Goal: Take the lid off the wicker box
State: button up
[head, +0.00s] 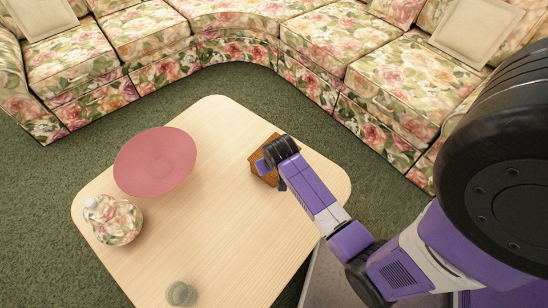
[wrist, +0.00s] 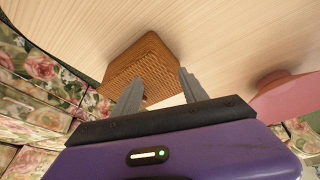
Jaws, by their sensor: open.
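The brown wicker box (head: 257,178) sits on the right part of the light wooden table (head: 215,205), partly hidden behind my gripper in the head view. In the wrist view the woven box (wrist: 150,58) is just beyond my fingers. My gripper (wrist: 159,77) is open, with one grey finger on each side of the near part of the box. I see nothing held between the fingers. Whether the fingers touch the box I cannot tell. The seam between lid and box is not clear in either view.
A wide pink dish (head: 155,162) stands on the table's left side, beside a floral pot (head: 113,220). A small greenish jar (head: 180,294) is at the front edge. A floral sofa (head: 230,52) curves behind the table. The table's middle is clear.

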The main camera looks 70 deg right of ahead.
jog(key=shift+m+g+y, duration=0.6)
jog(key=shift+m+g, duration=0.1)
jog(key=shift+m, duration=0.2)
jog(key=d, duration=0.2)
jog(key=w+d, duration=0.1)
jog(key=d+b, duration=0.1)
jog(key=d, duration=0.1)
jog(key=shift+w+d+r, duration=0.3)
jog(key=shift+w, duration=0.05)
jog(key=d+r+y, duration=0.1)
jog(key=d+r+m+g+b, duration=0.1)
jog(key=d+r, duration=0.1)
jog(key=d+r+m+y, duration=0.1)
jog(key=d, duration=0.1)
jog(key=shift+w+r+y+b, duration=0.25)
jog(key=shift+r+y+b, duration=0.05)
jog(key=shift+s+f+b, duration=0.1)
jog(key=shift+f+b, duration=0.85)
jog(key=shift+f, duration=2.8)
grip_shut()
